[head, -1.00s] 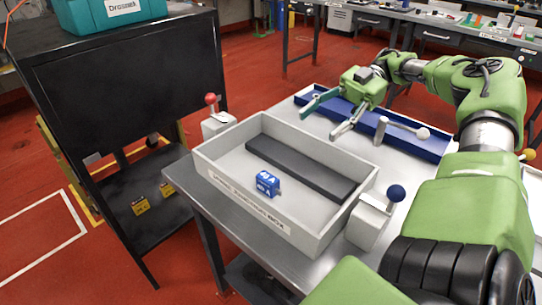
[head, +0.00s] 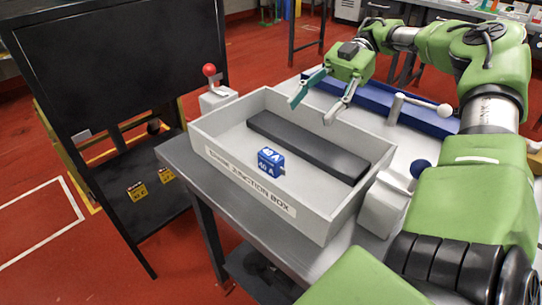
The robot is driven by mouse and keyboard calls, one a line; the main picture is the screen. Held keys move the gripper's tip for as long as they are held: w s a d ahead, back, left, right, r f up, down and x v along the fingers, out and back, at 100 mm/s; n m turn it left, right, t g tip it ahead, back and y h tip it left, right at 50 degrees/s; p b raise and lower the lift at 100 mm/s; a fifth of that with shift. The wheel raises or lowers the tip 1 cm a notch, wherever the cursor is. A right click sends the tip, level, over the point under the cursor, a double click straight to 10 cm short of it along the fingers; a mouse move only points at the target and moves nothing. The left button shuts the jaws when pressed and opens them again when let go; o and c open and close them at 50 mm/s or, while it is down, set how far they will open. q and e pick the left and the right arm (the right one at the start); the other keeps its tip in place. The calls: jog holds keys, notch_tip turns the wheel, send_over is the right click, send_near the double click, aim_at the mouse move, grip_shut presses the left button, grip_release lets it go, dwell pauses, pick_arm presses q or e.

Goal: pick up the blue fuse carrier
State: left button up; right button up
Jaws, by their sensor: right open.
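The blue fuse carrier (head: 270,161), a small block with white "40 A" lettering, sits on the floor of the grey junction box (head: 256,205), in front of a dark bar (head: 306,147). My right gripper (head: 308,107) is open and empty above the far right part of the box. Its fingers are spread and point down toward the left. It is apart from the carrier, which lies lower and nearer in the picture. My left gripper is not in view.
The box stands on a metal table (head: 175,154). A red-knobbed lever (head: 209,72) and a blue-knobbed lever (head: 420,168) flank it. Yellow blocks (head: 138,191) sit on a black shelf at left.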

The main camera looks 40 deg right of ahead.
jog(key=shift+a+f+b, duration=0.25)
jog(key=shift+a+b, duration=0.05)
jog(key=shift+b, duration=0.05)
send_near(273, 153)
jog(key=shift+s+a, duration=0.3)
jog(key=shift+a, duration=0.7)
jog(key=shift+a+f, duration=0.25)
jog(key=shift+a, duration=0.25)
jog(key=x, duration=0.2)
jog(key=b+x, duration=0.1)
jog(key=x, duration=0.1)
jog(key=shift+w+f, duration=0.2)
jog(key=shift+f, duration=0.15)
jog(key=shift+a+f, duration=0.2)
jog(key=shift+a, duration=0.3)
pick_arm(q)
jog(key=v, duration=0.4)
pick_arm(e)
jog(key=c, duration=1.3)
